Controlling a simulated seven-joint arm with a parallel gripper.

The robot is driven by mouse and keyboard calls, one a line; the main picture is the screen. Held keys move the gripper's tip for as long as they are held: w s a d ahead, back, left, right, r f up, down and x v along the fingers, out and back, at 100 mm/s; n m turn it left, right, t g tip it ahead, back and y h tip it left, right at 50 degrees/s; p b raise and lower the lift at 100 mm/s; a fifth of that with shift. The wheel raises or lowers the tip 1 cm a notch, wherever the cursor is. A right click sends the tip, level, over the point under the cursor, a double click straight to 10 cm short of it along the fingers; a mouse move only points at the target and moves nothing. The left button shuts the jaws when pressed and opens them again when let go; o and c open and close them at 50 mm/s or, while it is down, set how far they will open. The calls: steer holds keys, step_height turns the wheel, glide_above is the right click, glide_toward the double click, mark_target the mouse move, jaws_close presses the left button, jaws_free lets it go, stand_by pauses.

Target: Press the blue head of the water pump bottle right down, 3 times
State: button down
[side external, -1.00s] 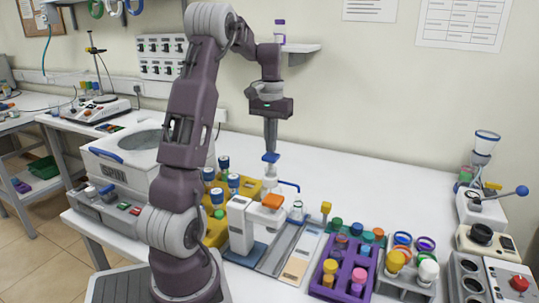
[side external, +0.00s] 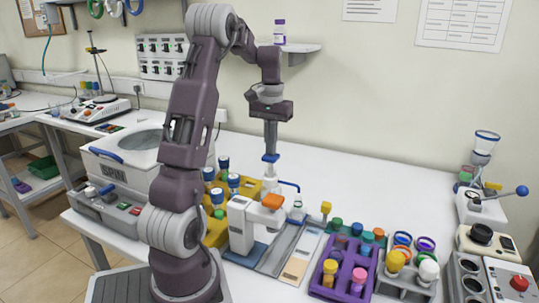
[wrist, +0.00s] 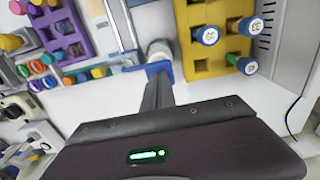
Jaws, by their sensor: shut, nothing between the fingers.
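My gripper (side external: 270,151) points straight down over the blue head, shut and empty. Its fingertips appear to touch the top of the head; how far the head is pressed down is hard to tell.
A yellow rack (wrist: 212,70) with blue-capped bottles (wrist: 207,34) stands close by. A white device with an orange top (side external: 272,201) is in front of the pump bottle. A purple rack (side external: 338,278) of coloured caps is at the front right. The bench behind is clear.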

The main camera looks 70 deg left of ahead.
steer(key=shift+f, duration=1.45)
steer(key=shift+r, duration=2.1)
steer(key=shift+r, duration=1.2)
